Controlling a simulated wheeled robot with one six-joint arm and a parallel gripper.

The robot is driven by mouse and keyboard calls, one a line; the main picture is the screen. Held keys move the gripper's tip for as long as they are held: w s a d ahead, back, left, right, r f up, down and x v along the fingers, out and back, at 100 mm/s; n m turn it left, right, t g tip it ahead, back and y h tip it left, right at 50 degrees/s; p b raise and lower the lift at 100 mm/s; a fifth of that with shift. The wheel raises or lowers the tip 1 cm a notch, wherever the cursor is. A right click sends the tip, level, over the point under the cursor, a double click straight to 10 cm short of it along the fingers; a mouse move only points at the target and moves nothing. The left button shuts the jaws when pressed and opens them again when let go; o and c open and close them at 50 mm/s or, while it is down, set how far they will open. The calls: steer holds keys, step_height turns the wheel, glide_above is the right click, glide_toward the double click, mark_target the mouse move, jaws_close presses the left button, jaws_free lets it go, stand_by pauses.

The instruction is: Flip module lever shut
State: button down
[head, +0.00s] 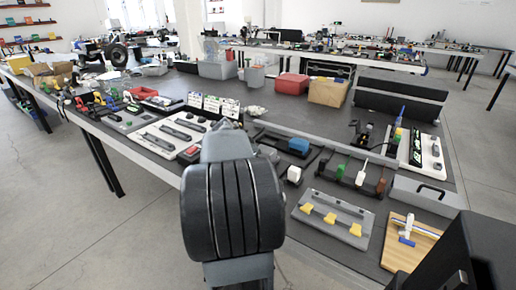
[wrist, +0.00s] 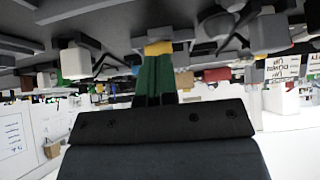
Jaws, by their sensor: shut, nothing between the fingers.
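My gripper (wrist: 157,62) shows in the wrist view with its green fingers together and nothing between them. A small yellow piece (wrist: 158,47) appears right at the fingertips; I cannot tell whether they touch it. In the head view my arm hides the gripper. No part is clearly marked as the module lever. A grey panel with three yellow levers (head: 334,217) lies right of my arm. A wooden board (head: 424,240) with a white and blue lever piece (head: 407,231) lies further right. Behind the panel stands a dark rack with green, white and brown upright handles (head: 360,174).
A blue block (head: 299,146) sits on a dark plate behind the panel. A grey box with a black handle (head: 427,196) is at the right. White trays (head: 178,133) lie left of my arm. Red and cardboard boxes (head: 327,93) stand further back. The bench is crowded.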

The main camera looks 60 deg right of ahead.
steer(key=shift+s+d, duration=0.15)
steer(key=shift+d, duration=0.3)
steer(key=shift+r, duration=0.1)
steer(key=shift+d+r, duration=0.15)
steer(key=shift+r, duration=0.15)
steer(key=r+p, duration=0.1)
steer(key=r, duration=0.2)
steer(key=r+p, duration=0.1)
steer(key=shift+d+r+p, duration=0.2)
steer(key=shift+d+p, duration=0.05)
steer(key=shift+p, duration=0.1)
steer(key=v, duration=0.9)
steer(key=shift+a+r+p, duration=0.2)
steer(key=shift+a+p, duration=0.1)
steer(key=shift+p, duration=0.05)
steer(key=shift+w+a, duration=0.1)
steer(key=shift+w, duration=0.1)
